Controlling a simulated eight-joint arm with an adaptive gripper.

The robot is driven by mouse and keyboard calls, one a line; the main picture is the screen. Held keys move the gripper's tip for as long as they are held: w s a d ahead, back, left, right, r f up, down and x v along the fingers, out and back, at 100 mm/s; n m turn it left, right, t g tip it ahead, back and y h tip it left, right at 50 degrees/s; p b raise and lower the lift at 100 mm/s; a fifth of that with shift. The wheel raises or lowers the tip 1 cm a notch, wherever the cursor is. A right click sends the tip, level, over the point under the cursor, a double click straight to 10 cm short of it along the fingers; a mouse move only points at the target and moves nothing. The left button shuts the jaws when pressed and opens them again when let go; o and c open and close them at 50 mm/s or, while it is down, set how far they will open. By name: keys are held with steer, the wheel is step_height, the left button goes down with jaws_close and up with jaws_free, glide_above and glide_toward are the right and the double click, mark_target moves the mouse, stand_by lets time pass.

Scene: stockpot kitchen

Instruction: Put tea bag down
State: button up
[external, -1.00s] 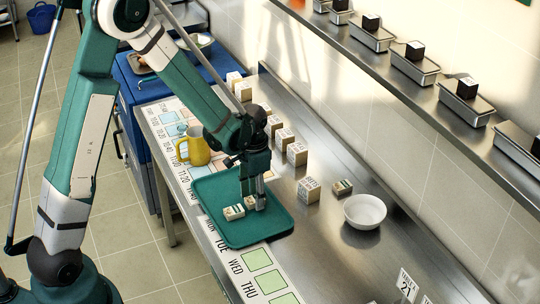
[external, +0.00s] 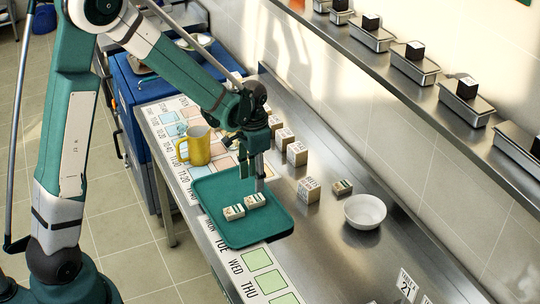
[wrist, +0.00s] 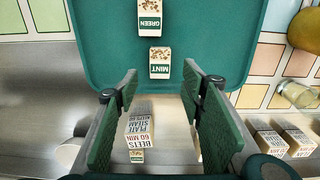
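Two small tea packets with green labels lie on the teal tray (external: 265,231). The one marked GREEN (external: 233,212) is on the left, and the one marked MINT (external: 255,200) is beside it on the right. In the wrist view, MINT (wrist: 160,62) lies just beyond my fingertips and GREEN (wrist: 150,16) is farther off. My gripper (external: 260,186) is above the tray, near its right side and just above MINT. In the wrist view my gripper (wrist: 160,84) has its fingers well apart, with nothing held between them.
A BEETS block (external: 308,191), a small green-labelled packet (external: 343,187) and a white bowl (external: 365,211) stand on the steel counter right of the tray. A yellow mug (external: 195,147) stands behind the tray. More blocks (external: 296,153) line the counter. The tray's front part is clear.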

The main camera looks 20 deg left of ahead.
steer(key=shift+r, duration=2.25)
steer(key=s+a+r+n+t, duration=0.2)
steer(key=s+a+r, duration=0.2)
steer(key=a+r, duration=0.4)
steer(key=s+a+r+n+t, duration=0.1)
steer(key=s+a+r+n, duration=0.1)
steer(key=s+a+r, duration=0.35)
steer(key=s+a+r+n+t, duration=0.2)
steer(key=s+a+r, duration=0.1)
steer(key=s+a, duration=0.3)
steer(key=s+a+r+n+t, duration=0.2)
steer(key=s+a+n, duration=0.1)
steer(key=s+a, duration=0.3)
steer(key=shift+s+a+r, duration=0.2)
steer(key=shift+a+r, duration=0.2)
steer(key=shift+a, duration=0.2)
steer(key=shift+o, duration=0.5)
